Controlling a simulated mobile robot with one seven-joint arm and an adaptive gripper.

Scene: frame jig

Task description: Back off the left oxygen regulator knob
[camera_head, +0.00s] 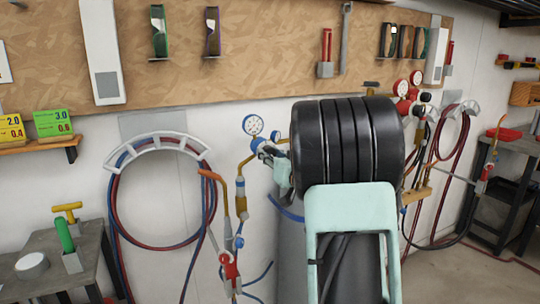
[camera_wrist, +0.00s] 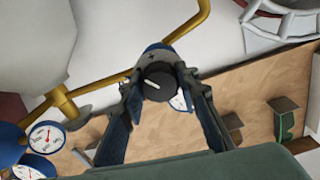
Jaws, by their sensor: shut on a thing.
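The left oxygen regulator knob (camera_wrist: 158,86) is dark and round with a white line on its face. It shows in the middle of the wrist view, on a grey and blue regulator body (camera_wrist: 154,58). My gripper (camera_wrist: 160,78) has one finger on each side of the knob and is shut on it. In the head view the regulator's white gauge (camera_head: 253,124) shows just left of my black and mint arm. The knob itself is hidden there behind my gripper and arm.
Brass pipes run beside the regulator. Two more gauges (camera_wrist: 46,134) sit at the wrist view's lower left. In the head view a coiled red and blue hose (camera_head: 114,205) hangs at left, beside a torch (camera_head: 231,268). A second regulator with red gauges (camera_head: 401,88) stands right of my arm.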

